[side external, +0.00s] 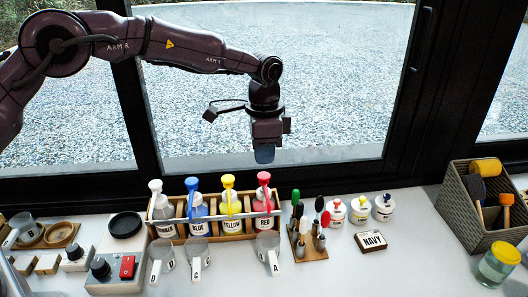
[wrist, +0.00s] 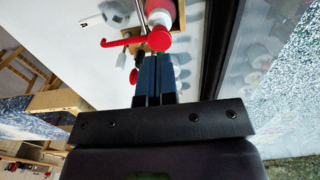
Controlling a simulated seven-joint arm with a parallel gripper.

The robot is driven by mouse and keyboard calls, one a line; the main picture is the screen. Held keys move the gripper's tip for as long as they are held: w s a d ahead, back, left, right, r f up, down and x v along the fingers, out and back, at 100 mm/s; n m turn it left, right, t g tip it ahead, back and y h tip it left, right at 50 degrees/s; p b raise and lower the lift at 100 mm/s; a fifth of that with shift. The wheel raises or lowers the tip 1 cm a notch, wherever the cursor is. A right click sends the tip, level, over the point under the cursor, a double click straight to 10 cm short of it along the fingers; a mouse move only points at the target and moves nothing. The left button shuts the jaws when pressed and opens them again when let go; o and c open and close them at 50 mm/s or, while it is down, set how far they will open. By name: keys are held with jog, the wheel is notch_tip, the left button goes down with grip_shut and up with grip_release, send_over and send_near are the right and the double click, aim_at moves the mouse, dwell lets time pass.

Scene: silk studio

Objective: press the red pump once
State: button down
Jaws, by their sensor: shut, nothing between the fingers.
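The red pump (side external: 263,177) tops the bottle labelled RED, at the right end of a wooden rack (side external: 187,237). In the wrist view the red pump (wrist: 159,39) shows its round head, with the spout pointing left. My gripper (side external: 264,158) hangs pointing down above the red pump, with a small gap visible between them in the side view. Its blue fingers are shut together and empty. In the wrist view the gripper (wrist: 155,60) appears just below the pump head in the picture; contact cannot be told there.
Yellow (side external: 229,182), blue (side external: 193,184) and white (side external: 155,187) pumps stand left of the red one in the rack. Brushes (side external: 301,230) stand upright to its right. Measuring cups, including cup A (side external: 270,247), sit in front. A window is behind.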

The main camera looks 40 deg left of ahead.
aim_at(264, 176)
jog(key=shift+f, duration=0.5)
jog(key=shift+f, duration=1.85)
jog(key=shift+r, duration=1.05)
jog(key=shift+r, duration=1.5)
